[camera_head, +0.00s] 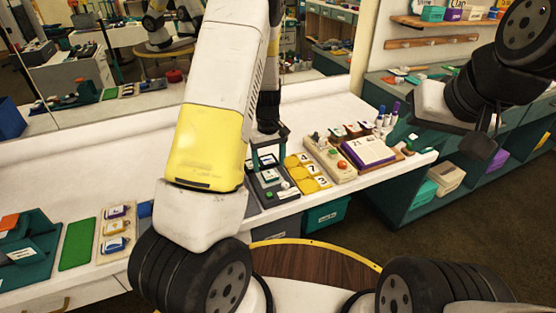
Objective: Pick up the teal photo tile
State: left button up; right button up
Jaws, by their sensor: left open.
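My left gripper (268,158) points down over a dark tray (285,197) on the white counter, with its two fingers apart. Small pale tiles with dark or teal edges sit in the tray, one of them (269,176) just below the fingers. I cannot tell for sure which is the teal photo tile, as the fingers and my arm cover part of the tray. No tile is clearly held. My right gripper (480,140) hangs at the right, away from the counter; its fingers are too unclear to tell their state.
Yellow number cards (307,171), a wooden board with buttons (331,158) and a purple-edged calendar block (368,151) stand right of the tray. Markers (386,116) stand behind. A green mat (77,245) and a board with pictures (117,233) lie at left. Bare counter lies behind.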

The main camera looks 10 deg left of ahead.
aim_at(270, 175)
pick_arm(q)
jog(key=f, duration=0.4)
jog(key=shift+d+f, duration=0.2)
jog(key=shift+f, duration=0.05)
jog(key=shift+c, duration=0.2)
jog(key=c, duration=1.4)
